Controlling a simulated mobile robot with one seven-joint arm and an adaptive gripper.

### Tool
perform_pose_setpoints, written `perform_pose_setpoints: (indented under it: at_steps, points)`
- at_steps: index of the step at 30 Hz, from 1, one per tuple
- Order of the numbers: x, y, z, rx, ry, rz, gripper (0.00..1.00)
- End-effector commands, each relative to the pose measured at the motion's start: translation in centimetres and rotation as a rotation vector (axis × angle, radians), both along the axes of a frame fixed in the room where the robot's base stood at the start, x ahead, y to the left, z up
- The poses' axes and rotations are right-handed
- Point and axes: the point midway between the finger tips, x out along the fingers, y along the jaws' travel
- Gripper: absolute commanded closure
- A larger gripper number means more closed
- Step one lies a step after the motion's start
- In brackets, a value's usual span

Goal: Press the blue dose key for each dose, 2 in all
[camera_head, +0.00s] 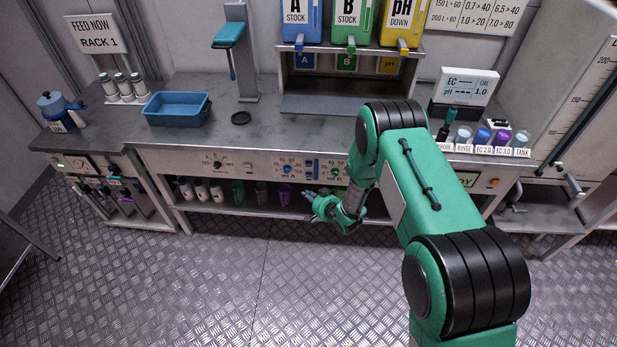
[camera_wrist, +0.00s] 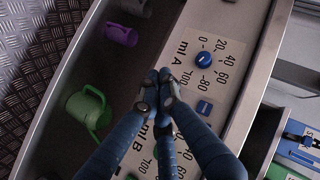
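The blue dose key (camera_wrist: 204,108) shows on the white panel in the wrist view, with a short white mark on it. Beside it is a round blue knob (camera_wrist: 203,59) on a dial marked "ml A" with printed numbers. In the head view the blue knob (camera_head: 287,169) is on the bench front. My gripper (camera_wrist: 160,82) has its blue fingertips together with nothing seen between them. In the wrist view the tips appear beside the blue key, over the panel's edge; contact cannot be told. In the head view my gripper (camera_head: 309,196) is in front of the bench, below the panel.
A green mug (camera_wrist: 88,110) and a purple mug (camera_wrist: 121,35) are on the shelf under the panel. A "ml B" dial lies beyond my fingers, partly hidden. Stock containers (camera_head: 350,22) stand above the bench. A blue tray (camera_head: 176,121) sits at left; the floor in front is clear.

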Motion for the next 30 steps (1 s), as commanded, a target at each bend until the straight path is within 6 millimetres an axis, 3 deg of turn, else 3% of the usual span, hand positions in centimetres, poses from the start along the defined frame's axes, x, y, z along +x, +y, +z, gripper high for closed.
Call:
perform_pose_setpoints:
  at_steps: [15,30]
  points:
    - [5.4,0.0,-0.1,0.001,-0.002,0.000,1.00]
    - [6.9,0.0,0.0,0.000,0.000,0.000,1.00]
